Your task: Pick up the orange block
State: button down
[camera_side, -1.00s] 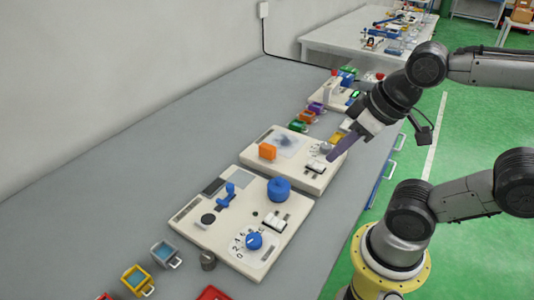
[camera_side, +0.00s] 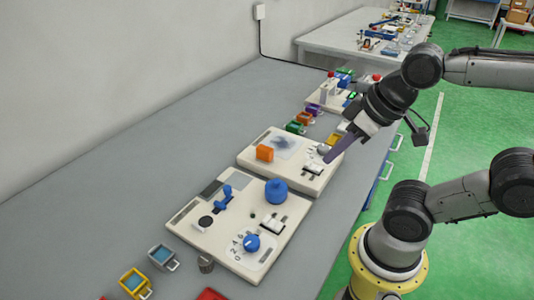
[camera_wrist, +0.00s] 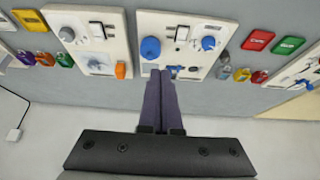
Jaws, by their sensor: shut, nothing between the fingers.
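The orange block (camera_side: 265,153) stands on the left part of the farther cream board (camera_side: 303,186) in the side view. In the wrist view the orange block (camera_wrist: 120,71) is at the lower right corner of the left board (camera_wrist: 128,40). My gripper (camera_side: 328,158) is above the right side of that farther board, to the right of the block and apart from it. In the wrist view its two purple fingers (camera_wrist: 159,74) are together with nothing between them. Nothing hides the block.
The nearer cream board (camera_side: 228,261) carries a blue round knob (camera_side: 276,191), a blue dial (camera_side: 251,243) and a blue lever (camera_side: 226,196). Small coloured bins (camera_side: 135,283) line the table's near end. The grey table (camera_side: 150,190) is bare towards the wall.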

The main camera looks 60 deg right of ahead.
jog(key=shift+c, duration=0.2)
grip_release()
dwell(0.4)
